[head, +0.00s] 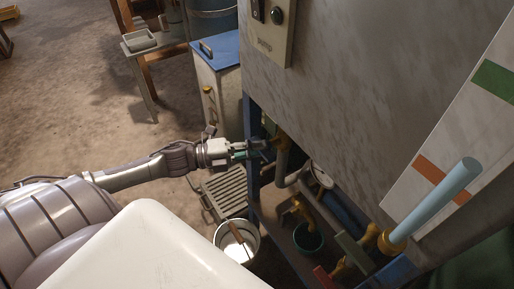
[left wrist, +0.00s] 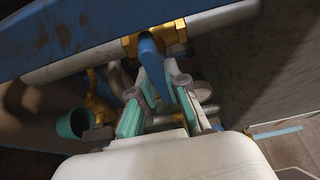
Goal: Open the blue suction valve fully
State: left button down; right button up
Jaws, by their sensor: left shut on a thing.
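The blue suction valve's lever (left wrist: 149,50) shows in the left wrist view, on a brass valve body (left wrist: 172,34) set in a grey pipe. The lever points away from the pipe, roughly across it, and runs down between my finger pads. My left gripper (left wrist: 160,92) is shut on this lever, with teal pads on both sides. In the head view my left gripper (head: 262,149) reaches from the left to the brass fitting (head: 281,139) under the grey panel. There the lever is mostly hidden by the fingers. My right gripper is in neither view.
A blue frame beam (left wrist: 60,35) runs close to the valve. Pipes and brass fittings (head: 300,207) crowd the space beneath the panel, with a green cup (head: 308,238) below. A bucket (head: 238,252) and a slatted grate (head: 224,190) are on the floor. Floor at left is clear.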

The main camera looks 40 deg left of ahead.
pick_arm(q)
jog(key=n+t+p, duration=0.1)
jog(key=n, duration=0.3)
jog(key=n+t+p, duration=0.2)
jog(key=n, duration=0.2)
jog(key=shift+f+h, duration=0.1)
jog(key=shift+h, duration=0.2)
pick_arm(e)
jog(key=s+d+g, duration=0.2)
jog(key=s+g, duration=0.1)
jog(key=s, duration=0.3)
pick_arm(q)
jog(key=shift+s+d+f+n+t+y+p, duration=0.1)
jog(key=shift+n+t+y+p, duration=0.75)
jog(key=shift+n, duration=1.7)
jog(key=shift+d+f+n+t+y+p, duration=0.1)
jog(key=shift+n+t+y+p, duration=0.8)
jog(key=shift+n, duration=1.6)
jog(key=shift+s+d+f+n+t+y+p, duration=0.1)
jog(key=shift+n+t+y+p, duration=0.7)
jog(key=shift+n, duration=1.75)
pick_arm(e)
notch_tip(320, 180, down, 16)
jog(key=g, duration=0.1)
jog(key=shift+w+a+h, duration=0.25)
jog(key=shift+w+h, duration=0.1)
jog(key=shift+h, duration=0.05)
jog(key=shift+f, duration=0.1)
